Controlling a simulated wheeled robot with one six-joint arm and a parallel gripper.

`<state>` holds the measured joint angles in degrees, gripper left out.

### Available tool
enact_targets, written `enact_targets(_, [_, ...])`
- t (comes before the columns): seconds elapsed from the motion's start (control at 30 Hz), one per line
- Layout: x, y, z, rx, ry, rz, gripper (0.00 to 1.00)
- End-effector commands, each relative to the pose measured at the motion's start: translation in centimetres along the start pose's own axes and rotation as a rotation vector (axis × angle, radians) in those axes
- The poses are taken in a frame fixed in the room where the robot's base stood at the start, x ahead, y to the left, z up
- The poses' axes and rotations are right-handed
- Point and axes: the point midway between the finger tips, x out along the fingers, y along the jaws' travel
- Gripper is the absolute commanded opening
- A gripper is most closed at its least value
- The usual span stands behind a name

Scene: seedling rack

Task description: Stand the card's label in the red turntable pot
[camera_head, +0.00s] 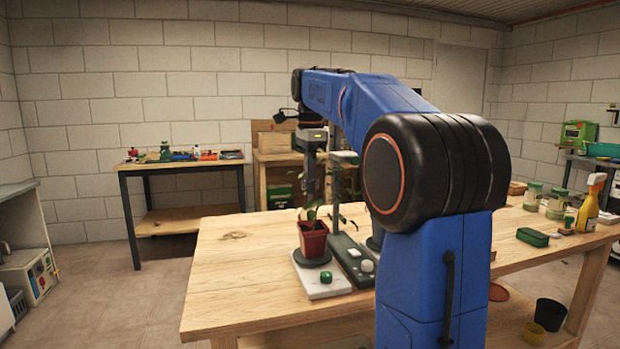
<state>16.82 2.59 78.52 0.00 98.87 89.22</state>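The red pot (313,240) holds a small green seedling and stands upright on a dark round turntable (312,261). The turntable sits on a pale base plate (320,284) with a green knob at its front. My gripper (310,188) points down above the red pot, near the seedling's leaves. It is small and dark here, so I cannot tell whether its fingers are open or hold anything. I cannot make out the card or its label; my blue arm hides part of the table.
A dark tray (353,262) with pale items lies right of the turntable, beside a grey upright post. A spray bottle (588,207), jars and a green box (532,237) stand at the table's right. The table's front left is clear.

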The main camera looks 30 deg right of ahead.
Motion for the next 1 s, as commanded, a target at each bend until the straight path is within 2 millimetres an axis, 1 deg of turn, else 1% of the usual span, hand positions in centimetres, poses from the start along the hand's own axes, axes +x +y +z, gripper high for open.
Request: enact_targets(1.0, [4.9, 0.0, 0.0, 0.000, 0.000, 0.001, 0.00])
